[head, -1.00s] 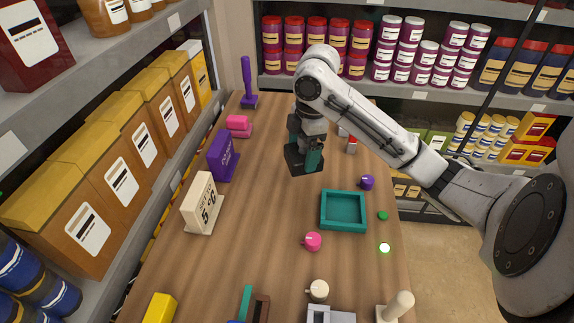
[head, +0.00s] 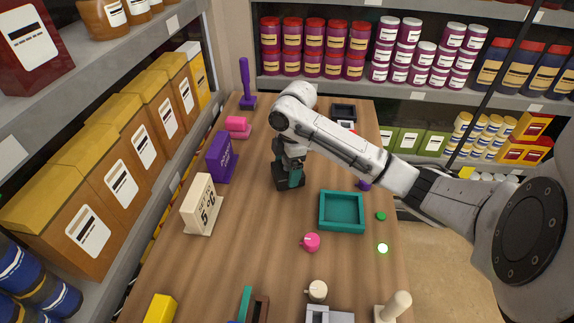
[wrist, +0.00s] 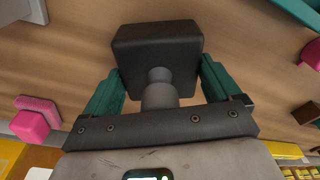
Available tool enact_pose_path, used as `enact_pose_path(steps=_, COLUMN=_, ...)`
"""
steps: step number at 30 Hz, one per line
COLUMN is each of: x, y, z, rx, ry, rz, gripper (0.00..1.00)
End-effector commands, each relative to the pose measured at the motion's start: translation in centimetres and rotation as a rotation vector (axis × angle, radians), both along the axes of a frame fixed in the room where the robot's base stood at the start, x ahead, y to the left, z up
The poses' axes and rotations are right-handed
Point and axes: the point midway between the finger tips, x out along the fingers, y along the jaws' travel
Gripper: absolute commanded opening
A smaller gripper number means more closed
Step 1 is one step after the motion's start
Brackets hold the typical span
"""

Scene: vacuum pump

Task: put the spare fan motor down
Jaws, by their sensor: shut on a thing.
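The spare fan motor, a dark block (wrist: 157,48) with a grey round neck, is between the teal fingers of my gripper (wrist: 162,80) in the wrist view. My gripper is shut on it. In the head view my gripper (head: 288,168) is over the left-middle part of the wooden table (head: 262,235), left of and farther back than the teal tray. The motor (head: 283,183) shows dark at its lower end, partly covered by a finger. It is close to the table top; I cannot tell whether it touches.
The empty teal tray (head: 342,229) lies to the right. A purple box (head: 221,157) and a cream sign (head: 203,205) stand to the left. A pink block (head: 237,127) is behind, a pink knob (head: 311,242) in front. Bare wood lies around the motor.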

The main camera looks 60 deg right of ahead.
Motion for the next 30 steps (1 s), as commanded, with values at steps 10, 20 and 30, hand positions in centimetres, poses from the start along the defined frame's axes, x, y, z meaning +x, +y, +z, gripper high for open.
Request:
enact_pose_path(steps=10, x=0.0, y=0.0, z=-0.3, rx=0.0, ry=0.0, rz=0.0, gripper=1.0)
enact_pose_path(steps=20, x=0.0, y=0.0, z=0.3, rx=0.0, ry=-0.001, rz=0.0, gripper=1.0)
enact_pose_path(steps=30, x=-0.5, y=-0.5, z=6.4, rx=-0.001, ry=-0.003, rz=0.003, gripper=1.0)
